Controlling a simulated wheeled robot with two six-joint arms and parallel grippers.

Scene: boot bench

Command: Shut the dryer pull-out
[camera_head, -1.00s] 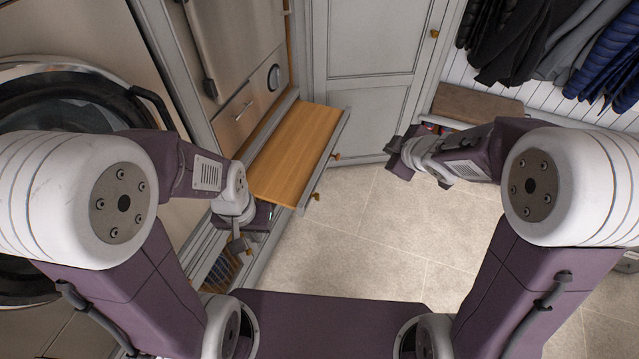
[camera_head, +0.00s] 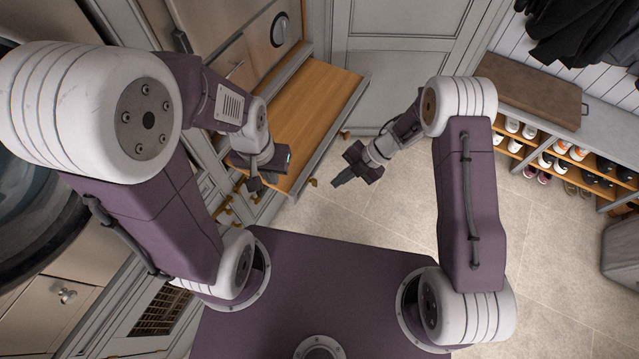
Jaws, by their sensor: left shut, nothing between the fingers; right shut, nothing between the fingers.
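The dryer pull-out (camera_head: 312,100) is a flat wooden board with a grey front edge and brass knobs. It stands out from the cabinet below the beige dryer front (camera_head: 240,62), over the floor. My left gripper (camera_head: 254,184) is shut and empty at the pull-out's near end, overlapping its corner in the view; whether it touches cannot be told. My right gripper (camera_head: 338,182) is shut and empty over the floor, in front of the pull-out's front and apart from it. My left arm hides part of the cabinet beside the pull-out.
A grey cabinet door (camera_head: 405,45) stands behind the pull-out. At the right is a boot bench with a brown cushion (camera_head: 530,85), shoes (camera_head: 560,160) on its shelves and dark coats (camera_head: 585,35) above. The tiled floor (camera_head: 400,225) in the middle is clear.

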